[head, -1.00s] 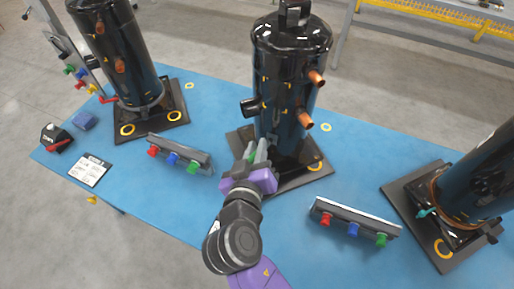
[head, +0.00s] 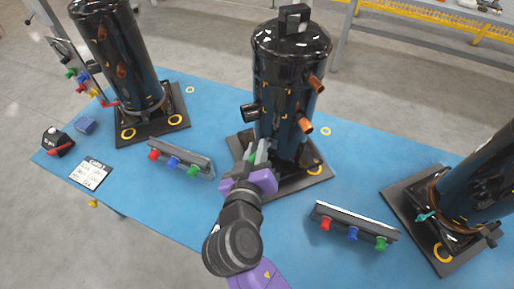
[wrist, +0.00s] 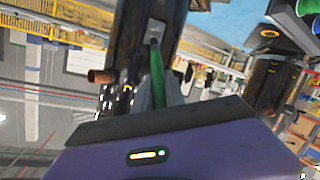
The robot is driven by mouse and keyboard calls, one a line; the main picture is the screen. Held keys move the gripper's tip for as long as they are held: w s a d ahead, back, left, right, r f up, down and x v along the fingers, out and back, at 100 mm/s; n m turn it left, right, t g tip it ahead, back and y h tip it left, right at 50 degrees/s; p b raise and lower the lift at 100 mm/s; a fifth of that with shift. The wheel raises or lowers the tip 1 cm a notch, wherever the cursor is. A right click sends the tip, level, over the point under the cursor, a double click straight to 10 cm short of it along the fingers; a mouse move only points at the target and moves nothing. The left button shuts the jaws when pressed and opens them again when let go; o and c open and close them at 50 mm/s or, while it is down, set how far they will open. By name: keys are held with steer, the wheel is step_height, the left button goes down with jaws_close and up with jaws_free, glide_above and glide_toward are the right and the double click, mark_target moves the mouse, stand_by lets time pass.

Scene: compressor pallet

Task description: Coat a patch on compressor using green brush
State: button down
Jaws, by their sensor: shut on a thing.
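The middle compressor (head: 288,80) is a glossy black cylinder with copper stubs, upright on a dark base plate. My gripper (head: 259,158), with a purple body, is at its lower front, left of centre. It is shut on the green brush (head: 250,152), whose green handle (wrist: 157,75) points up between the fingers (wrist: 160,95) in the wrist view. The brush head appears at or very near the dark compressor wall (wrist: 178,25); I cannot tell whether it touches. No coated patch can be made out.
Racks with red, blue and green knobs stand at left (head: 180,158) and right (head: 353,224) on the blue table (head: 270,222). Other compressors stand at far left (head: 118,55) and right (head: 485,180). A label card (head: 90,174) and a black-and-red item (head: 57,141) lie at left.

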step_height(320, 180, down, 5)
steer(key=b, duration=0.3)
steer(key=shift+d+r, duration=0.1)
steer(key=shift+r, duration=0.1)
steer(key=shift+s, duration=0.1)
steer(key=shift+s+a, duration=0.35)
steer(key=shift+s, duration=0.55)
steer(key=shift+s+a, duration=0.4)
steer(key=shift+s, duration=0.55)
steer(key=shift+s+a, duration=0.35)
steer(key=shift+s, duration=0.55)
steer(key=shift+s+a, duration=0.25)
steer(key=shift+s, duration=0.5)
steer(key=shift+s+a, duration=0.25)
steer(key=shift+s, duration=0.45)
